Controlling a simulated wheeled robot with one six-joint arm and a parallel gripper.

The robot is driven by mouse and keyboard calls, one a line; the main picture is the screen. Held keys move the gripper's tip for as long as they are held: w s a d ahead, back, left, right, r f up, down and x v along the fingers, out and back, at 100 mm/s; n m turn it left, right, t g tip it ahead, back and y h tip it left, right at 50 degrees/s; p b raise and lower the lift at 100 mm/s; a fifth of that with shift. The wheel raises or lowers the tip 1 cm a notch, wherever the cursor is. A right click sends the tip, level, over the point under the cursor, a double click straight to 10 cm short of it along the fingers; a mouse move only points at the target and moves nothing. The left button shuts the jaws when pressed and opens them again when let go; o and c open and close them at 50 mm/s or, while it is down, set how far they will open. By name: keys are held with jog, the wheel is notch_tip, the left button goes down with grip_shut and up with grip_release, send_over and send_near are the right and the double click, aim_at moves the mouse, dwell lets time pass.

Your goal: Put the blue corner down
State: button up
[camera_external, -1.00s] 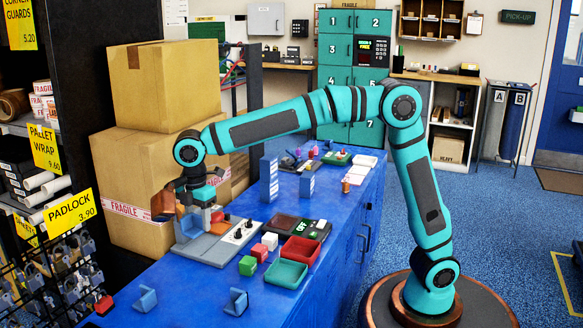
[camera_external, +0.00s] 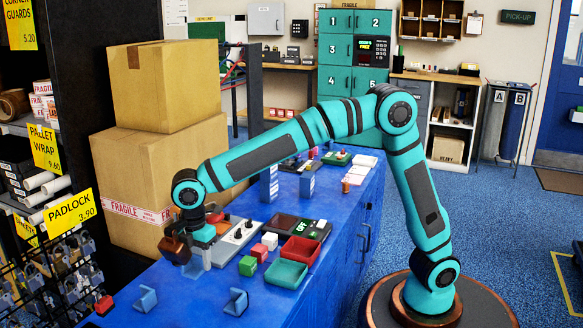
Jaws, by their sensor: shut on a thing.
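My gripper (camera_external: 182,240) hangs low over the left edge of the blue counter (camera_external: 110,318), in front of the cartons. It is shut on a dark brown piece (camera_external: 175,246); the jaws and the piece overlap, so its exact shape is unclear. I cannot make out any blue on it. A blue corner (camera_external: 146,300) rests on the counter at the front left. A second blue corner (camera_external: 236,302) rests to its right. Both are apart from my gripper. A grey panel with knobs (camera_external: 236,236) lies just right of my gripper, partly hidden by my arm.
A green block (camera_external: 248,266), a red block (camera_external: 260,253), a white block (camera_external: 270,241), a red tray (camera_external: 300,251) and a green tray (camera_external: 286,274) stand to the right. Stacked cartons (camera_external: 125,180) stand behind. The counter between the two blue corners is clear.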

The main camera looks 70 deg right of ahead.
aim_at(201, 284)
jog(key=shift+f, duration=2.55)
jog(key=shift+f, duration=0.15)
jog(key=o, duration=0.9)
jog(key=shift+o, duration=0.2)
notch_tip(201, 284, up, 12)
jog(key=shift+r, duration=0.15)
